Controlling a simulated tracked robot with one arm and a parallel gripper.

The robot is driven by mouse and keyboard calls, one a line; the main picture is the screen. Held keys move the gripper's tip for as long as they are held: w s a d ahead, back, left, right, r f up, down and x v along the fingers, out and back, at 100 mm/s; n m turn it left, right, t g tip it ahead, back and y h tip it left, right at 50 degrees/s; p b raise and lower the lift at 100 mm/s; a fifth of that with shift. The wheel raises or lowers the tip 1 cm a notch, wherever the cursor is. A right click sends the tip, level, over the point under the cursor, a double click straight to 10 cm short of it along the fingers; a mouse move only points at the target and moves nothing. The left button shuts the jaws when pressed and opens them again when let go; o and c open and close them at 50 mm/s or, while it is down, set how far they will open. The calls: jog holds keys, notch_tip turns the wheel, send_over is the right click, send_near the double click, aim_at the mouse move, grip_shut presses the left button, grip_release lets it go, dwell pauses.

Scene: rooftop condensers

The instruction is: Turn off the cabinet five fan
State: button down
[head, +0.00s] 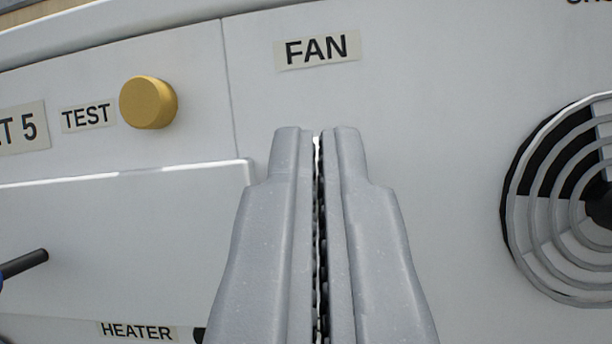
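The pale grey cabinet panel (440,120) fills the view, tilted. A FAN label (317,50) is at the top middle. My gripper (317,134) points up the picture just below this label, its two fingers together with only a thin gap and nothing visible between them. The panel straight below the label is hidden behind the fingers, and no fan switch shows. A round fan grille (572,200) with black and white parts behind it is at the right edge, partly cut off. A label ending in "T 5" (22,128) is at the left edge.
A yellow round button (148,102) sits right of a TEST label (87,115). A raised pale cover (120,230) lies below it. A dark rod with a blue end (24,264) sticks in at left. A HEATER label (138,331) is at the bottom, beside a dark part mostly hidden by my gripper.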

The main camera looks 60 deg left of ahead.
jog(key=shift+w+a+f+b, duration=0.1)
jog(key=shift+f+b, duration=0.4)
jog(key=shift+b, duration=0.15)
jog(key=shift+w+a+f+b, duration=0.1)
jog(key=shift+f+b, duration=0.4)
jog(key=shift+b, duration=0.1)
jog(key=shift+r, duration=0.1)
jog(key=s+d+f+b, duration=0.1)
jog(key=s+d+f, duration=0.1)
jog(key=s+d, duration=0.4)
jog(key=d, duration=0.4)
jog(key=shift+s+f, duration=0.2)
jog(key=shift+f, duration=0.15)
jog(key=shift+w, duration=0.1)
dwell(0.5)
